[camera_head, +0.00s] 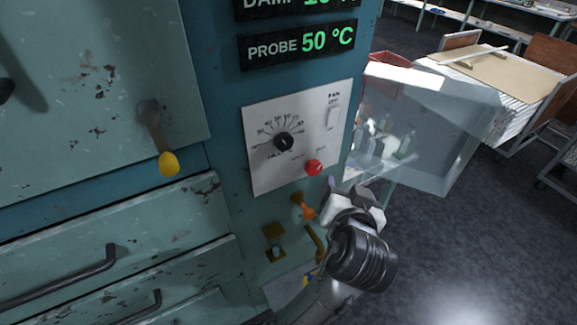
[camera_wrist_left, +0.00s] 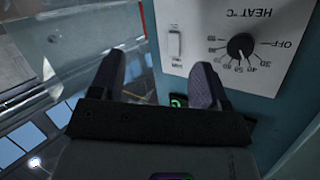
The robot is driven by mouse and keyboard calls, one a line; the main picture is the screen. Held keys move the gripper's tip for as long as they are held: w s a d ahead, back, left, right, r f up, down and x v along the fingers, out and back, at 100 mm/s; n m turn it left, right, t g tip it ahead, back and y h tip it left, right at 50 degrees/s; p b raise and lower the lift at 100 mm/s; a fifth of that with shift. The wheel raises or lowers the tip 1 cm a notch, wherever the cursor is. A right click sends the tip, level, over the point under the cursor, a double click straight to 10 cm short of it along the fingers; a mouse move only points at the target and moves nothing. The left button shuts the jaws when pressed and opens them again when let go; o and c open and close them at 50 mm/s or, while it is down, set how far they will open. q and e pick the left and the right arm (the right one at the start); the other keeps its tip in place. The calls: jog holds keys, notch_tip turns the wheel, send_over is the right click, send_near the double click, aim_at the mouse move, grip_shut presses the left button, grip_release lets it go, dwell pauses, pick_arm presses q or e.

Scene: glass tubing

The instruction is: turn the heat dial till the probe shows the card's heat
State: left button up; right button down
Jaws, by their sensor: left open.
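The black heat dial (camera_head: 284,141) sits on a white control panel (camera_head: 262,108) on the teal cabinet front. The dial shows upside down in the left wrist view (camera_wrist_left: 241,46), with its pale mark towards the 40 to 50 part of the scale. The probe display (camera_head: 298,46) above the panel reads 50 °C in green. My left gripper (camera_head: 357,200) is below and right of the panel, apart from the dial. In the left wrist view its two fingers (camera_wrist_left: 157,80) are spread and empty. No card is visible. My right gripper is not in view.
A fan switch (camera_head: 333,117) and a red button (camera_head: 314,168) share the panel. An orange-handled lever (camera_head: 303,206) is below it. A yellow-tipped handle (camera_head: 160,140) sticks out at left. A clear pane (camera_head: 440,130) stands out at right, with bottles behind it.

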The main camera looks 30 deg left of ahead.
pick_arm(q)
jog(key=n+y, duration=0.1)
jog(key=y, duration=0.2)
jog(key=n+g+y, duration=0.3)
jog(key=n+y, duration=0.3)
jog(key=n, duration=0.3)
send_near(286, 145)
jog(key=x, duration=0.9)
jog(key=shift+p, duration=0.35)
